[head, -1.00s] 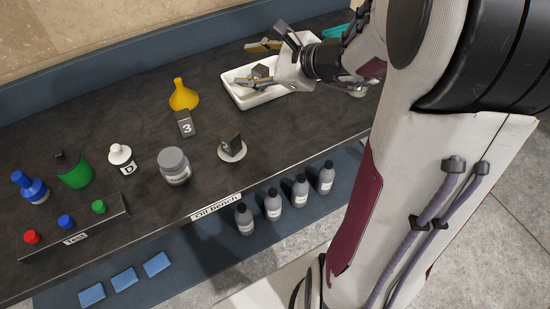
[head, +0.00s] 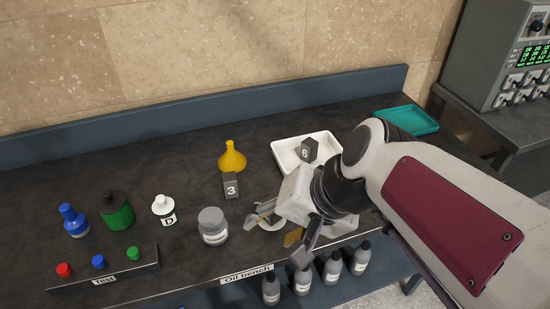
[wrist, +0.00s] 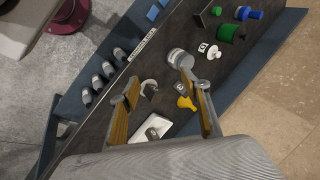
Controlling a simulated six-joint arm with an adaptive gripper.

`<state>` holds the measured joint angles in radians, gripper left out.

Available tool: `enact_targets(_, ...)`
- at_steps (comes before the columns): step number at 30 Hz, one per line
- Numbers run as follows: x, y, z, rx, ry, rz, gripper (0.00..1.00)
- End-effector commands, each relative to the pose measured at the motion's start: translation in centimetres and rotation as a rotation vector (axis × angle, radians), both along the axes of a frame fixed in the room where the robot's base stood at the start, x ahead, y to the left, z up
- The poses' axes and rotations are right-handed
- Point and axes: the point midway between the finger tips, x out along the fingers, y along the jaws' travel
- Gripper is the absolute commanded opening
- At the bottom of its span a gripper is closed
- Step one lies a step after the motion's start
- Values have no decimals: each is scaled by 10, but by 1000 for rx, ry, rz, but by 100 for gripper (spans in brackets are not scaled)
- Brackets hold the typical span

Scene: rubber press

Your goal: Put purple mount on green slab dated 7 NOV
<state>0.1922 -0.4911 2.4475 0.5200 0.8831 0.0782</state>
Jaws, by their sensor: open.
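I see no purple mount and no green slab dated 7 NOV in either view. My gripper (head: 277,235) is open and empty in the head view, above the front part of the dark bench over a small white disc (head: 270,223). The gripper partly hides the disc in that view. In the wrist view my gripper (wrist: 153,88) has its two fingers apart, with the white disc (wrist: 147,85) and a dark block on it showing between them.
The Oil bench (head: 130,240) holds a white tray (head: 284,151) with a block marked 6 (head: 309,150), a yellow funnel (head: 232,158), a block marked 3 (head: 231,186) and a grey jar (head: 212,226). A teal tray (head: 408,120) is at the far right. Grey bottles (head: 302,282) stand below the front edge.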

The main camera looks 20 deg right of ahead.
Motion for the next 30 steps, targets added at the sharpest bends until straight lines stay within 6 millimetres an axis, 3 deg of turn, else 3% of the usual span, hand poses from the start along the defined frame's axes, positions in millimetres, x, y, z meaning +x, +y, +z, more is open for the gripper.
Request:
enact_targets(6, -32, -16, 2, -249, -67, 206, 47)
enact_targets(12, -49, -37, 8, -445, -123, 343, 47)
enact_targets(19, -55, -49, 12, -545, -149, 406, 47)
enact_targets(30, -55, -50, 12, -550, -149, 408, 47)
